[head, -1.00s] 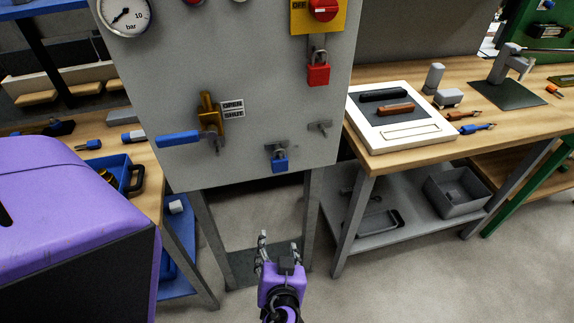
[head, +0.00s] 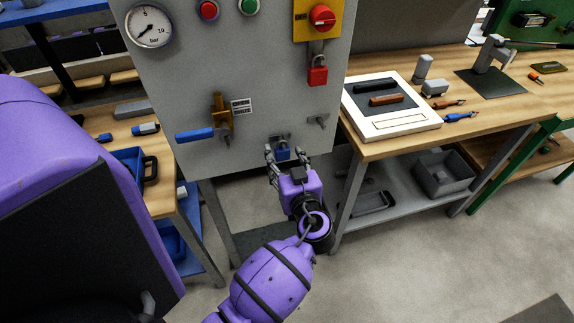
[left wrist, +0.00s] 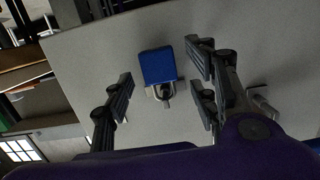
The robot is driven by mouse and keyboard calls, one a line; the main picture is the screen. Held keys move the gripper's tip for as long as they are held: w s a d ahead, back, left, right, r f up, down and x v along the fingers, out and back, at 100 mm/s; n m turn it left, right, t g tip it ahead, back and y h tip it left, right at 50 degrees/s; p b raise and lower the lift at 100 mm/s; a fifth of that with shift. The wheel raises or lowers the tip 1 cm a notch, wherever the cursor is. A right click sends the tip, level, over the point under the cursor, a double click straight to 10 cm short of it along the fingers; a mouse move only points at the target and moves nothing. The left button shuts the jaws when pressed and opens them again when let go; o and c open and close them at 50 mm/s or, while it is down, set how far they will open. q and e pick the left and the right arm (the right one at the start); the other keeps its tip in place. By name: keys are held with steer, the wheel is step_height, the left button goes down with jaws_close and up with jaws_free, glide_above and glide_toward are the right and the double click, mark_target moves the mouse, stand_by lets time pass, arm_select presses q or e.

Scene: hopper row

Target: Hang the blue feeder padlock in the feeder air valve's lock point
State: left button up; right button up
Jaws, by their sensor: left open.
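The blue padlock (head: 282,152) hangs from a small metal bracket on the grey panel. In the left wrist view the blue padlock (left wrist: 158,66) shows with its shackle on the bracket. My left gripper (head: 285,158) is open, just in front of and below it. In the wrist view the fingers stand on both sides of the padlock with gaps; I cannot tell whether they reach its depth. The air valve (head: 221,115) is brass with a blue lever (head: 195,134) lying flat, pointing left. Its lock point is too small to make out. My right gripper is not in view.
A red padlock (head: 317,70) hangs under the red knob (head: 322,17) on a yellow plate. An empty-looking peg (head: 318,121) sits right of the blue padlock. A workbench (head: 375,148) with a white tray stands right; a blue crate (head: 128,158) is left.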

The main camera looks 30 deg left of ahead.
arm_select(q)
steer(key=shift+w+a+f, duration=0.1)
steer(key=shift+w+a, duration=0.05)
steer(key=shift+a, duration=0.1)
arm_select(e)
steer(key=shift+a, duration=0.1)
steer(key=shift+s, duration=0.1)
arm_select(q)
jaws_close()
steer(key=shift+r, duration=0.7)
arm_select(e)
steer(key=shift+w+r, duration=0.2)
arm_select(q)
steer(key=shift+d+f, duration=0.1)
steer(key=shift+d, duration=0.05)
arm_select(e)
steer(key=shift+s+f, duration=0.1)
arm_select(q)
steer(key=shift+v, duration=0.85)
steer(key=shift+s+d+f+b, duration=0.1)
steer(key=shift+s+d+b, duration=0.25)
steer(key=shift+s+d, duration=0.05)
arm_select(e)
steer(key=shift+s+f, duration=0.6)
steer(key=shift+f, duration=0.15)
